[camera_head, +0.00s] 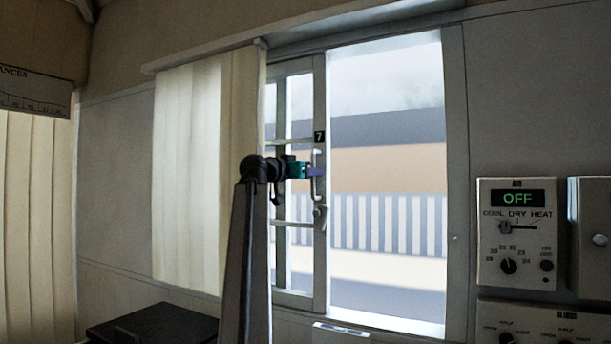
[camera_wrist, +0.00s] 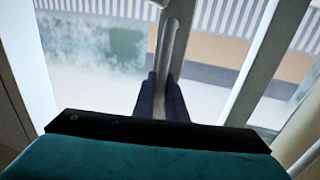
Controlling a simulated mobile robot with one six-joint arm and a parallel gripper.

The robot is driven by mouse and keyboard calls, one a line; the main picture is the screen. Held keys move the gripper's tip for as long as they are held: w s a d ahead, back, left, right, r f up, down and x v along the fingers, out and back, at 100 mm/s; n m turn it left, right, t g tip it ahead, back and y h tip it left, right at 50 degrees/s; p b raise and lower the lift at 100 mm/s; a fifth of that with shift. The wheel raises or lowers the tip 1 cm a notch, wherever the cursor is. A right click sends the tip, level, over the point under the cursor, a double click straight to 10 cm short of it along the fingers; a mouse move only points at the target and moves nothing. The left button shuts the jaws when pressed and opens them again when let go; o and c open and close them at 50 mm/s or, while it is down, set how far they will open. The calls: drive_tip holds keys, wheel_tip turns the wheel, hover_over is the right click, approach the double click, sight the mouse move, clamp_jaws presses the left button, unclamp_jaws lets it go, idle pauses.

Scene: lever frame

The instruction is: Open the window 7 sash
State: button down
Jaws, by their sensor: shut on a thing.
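The window 7 sash (camera_head: 320,250) is a pale frame with a black "7" label (camera_head: 319,137) on its right stile. It stands at the left part of the window opening, partly behind a curtain. An upright pull handle (camera_head: 318,157) is on that stile, with a latch (camera_head: 320,212) below it. My gripper (camera_head: 314,171) is at the handle. In the wrist view, the dark blue fingers of my gripper (camera_wrist: 161,100) are closed around the handle bar (camera_wrist: 171,45).
To the right of the sash, the opening shows the outdoors, up to the right jamb (camera_head: 455,190). A cream curtain (camera_head: 200,170) hangs at the left. A control panel (camera_head: 517,235) reading "OFF" is on the right wall. A dark box top (camera_head: 155,325) is low at the left.

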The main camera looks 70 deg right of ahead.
drive_tip(key=shift+w+r, duration=0.3)
drive_tip(key=shift+r, duration=0.1)
drive_tip(key=c, duration=1.8)
unclamp_jaws()
drive_tip(key=shift+w, duration=0.1)
drive_tip(key=shift+f, duration=0.15)
drive_tip(key=shift+a+f, duration=0.1)
drive_tip(key=shift+a, duration=0.05)
drive_tip(key=b+v, duration=0.2)
drive_tip(key=v, duration=1.1)
drive_tip(key=shift+a, duration=0.25)
